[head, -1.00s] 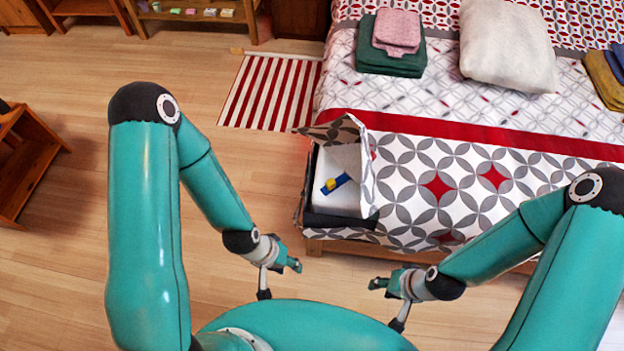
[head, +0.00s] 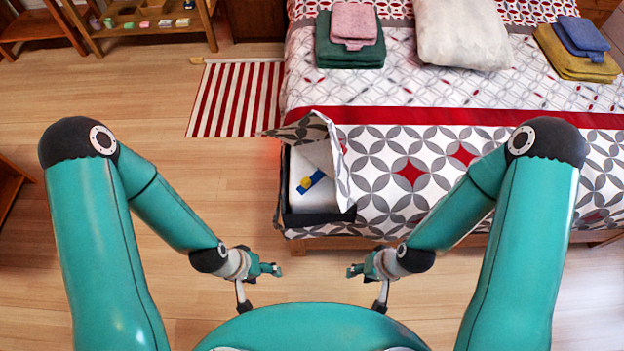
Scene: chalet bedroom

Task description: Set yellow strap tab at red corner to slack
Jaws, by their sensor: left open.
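The yellow tab (head: 305,184) sits on a short blue strap (head: 316,177) on the white mattress corner (head: 318,200) at the bed's front left. The patterned cover (head: 312,130) is folded back there, leaving this corner bare. The tab is small, and its exact setting is too small to tell. A faint red tint shows beside the corner's left edge. My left gripper (head: 274,270) is open and empty, below and left of the corner, apart from it. My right gripper (head: 352,270) is below and right of the corner, touching nothing; its fingers are too small to read.
The bed (head: 470,175) fills the right side. On it lie a pink and green cloth stack (head: 350,45), a white pillow (head: 462,35) and a blue and yellow stack (head: 575,55). A striped rug (head: 235,98) lies left of the bed. The wooden floor at left is mostly clear.

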